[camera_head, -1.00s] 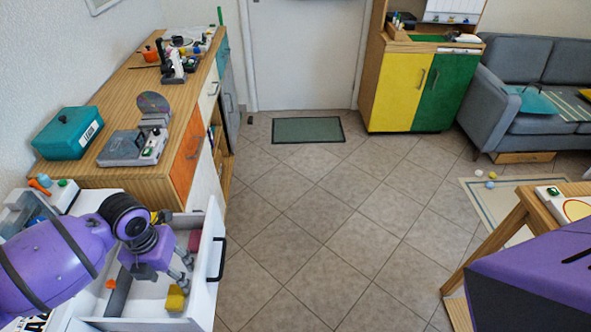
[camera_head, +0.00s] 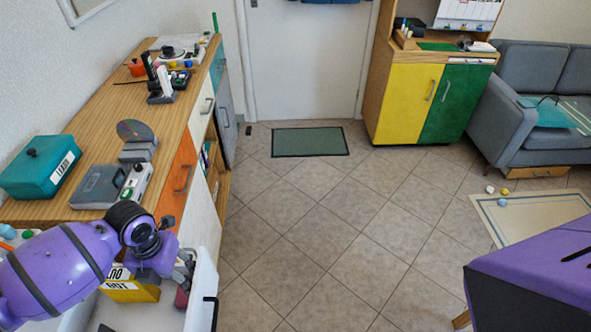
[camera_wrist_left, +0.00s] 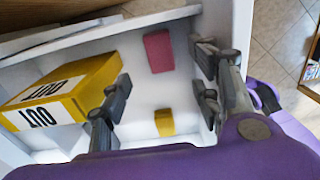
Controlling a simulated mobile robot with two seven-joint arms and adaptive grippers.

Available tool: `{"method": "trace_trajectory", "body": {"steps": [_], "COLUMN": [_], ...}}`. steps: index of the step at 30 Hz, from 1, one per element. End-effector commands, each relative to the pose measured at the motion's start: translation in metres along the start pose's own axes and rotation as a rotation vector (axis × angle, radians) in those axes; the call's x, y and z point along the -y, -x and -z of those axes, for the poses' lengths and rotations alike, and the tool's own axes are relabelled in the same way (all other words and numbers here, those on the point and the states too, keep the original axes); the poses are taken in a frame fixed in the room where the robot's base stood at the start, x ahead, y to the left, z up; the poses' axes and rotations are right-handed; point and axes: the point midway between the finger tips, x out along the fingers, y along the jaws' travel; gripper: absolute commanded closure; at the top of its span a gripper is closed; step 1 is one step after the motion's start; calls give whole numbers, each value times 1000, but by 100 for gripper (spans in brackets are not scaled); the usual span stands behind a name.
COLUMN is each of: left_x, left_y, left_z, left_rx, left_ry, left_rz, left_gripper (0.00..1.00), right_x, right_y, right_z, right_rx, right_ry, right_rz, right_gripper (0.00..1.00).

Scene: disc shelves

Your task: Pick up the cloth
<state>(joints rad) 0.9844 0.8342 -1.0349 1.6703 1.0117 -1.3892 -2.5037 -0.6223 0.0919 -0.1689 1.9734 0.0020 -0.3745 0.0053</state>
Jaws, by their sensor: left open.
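Inside an open white drawer (camera_head: 205,275), a small pink-red folded piece (camera_wrist_left: 158,50) lies on the floor, and a small yellow piece (camera_wrist_left: 164,122) lies apart from it. I cannot tell for sure which of them is the cloth. My left gripper (camera_wrist_left: 160,82) is open above the drawer, its fingers spread to either side of these pieces in the wrist view, holding nothing. In the head view the left gripper (camera_head: 186,268) partly covers the pink-red piece (camera_head: 182,298); the yellow piece is not seen there. My right gripper is not in view.
A yellow box with a white label (camera_wrist_left: 62,92) stands in the drawer close to one left finger. The drawer walls stand close around the gripper. A wooden counter (camera_head: 95,115) holds a teal box (camera_head: 38,168) and devices.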

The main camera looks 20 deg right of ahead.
Motion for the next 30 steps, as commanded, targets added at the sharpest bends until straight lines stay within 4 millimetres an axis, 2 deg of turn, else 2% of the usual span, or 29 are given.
{"method": "trace_trajectory", "body": {"steps": [3, 11, 18, 21, 30], "left_x": [1, 0, 1, 0, 0], "left_y": [-21, -42, -81, -91, -96], "left_z": [1, 0, 0, 0, 0], "left_rx": [-2, -1, -2, 0, 1], "left_ry": [0, 0, 0, 0, -1], "left_rz": [1, 0, 1, 0, -1], "left_gripper": [43, 43, 43, 43, 43], "right_x": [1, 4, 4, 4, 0], "right_y": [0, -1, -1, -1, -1], "right_z": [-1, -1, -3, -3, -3], "right_rx": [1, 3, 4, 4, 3], "right_ry": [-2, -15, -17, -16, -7], "right_rz": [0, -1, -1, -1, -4], "right_gripper": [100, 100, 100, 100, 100]}}
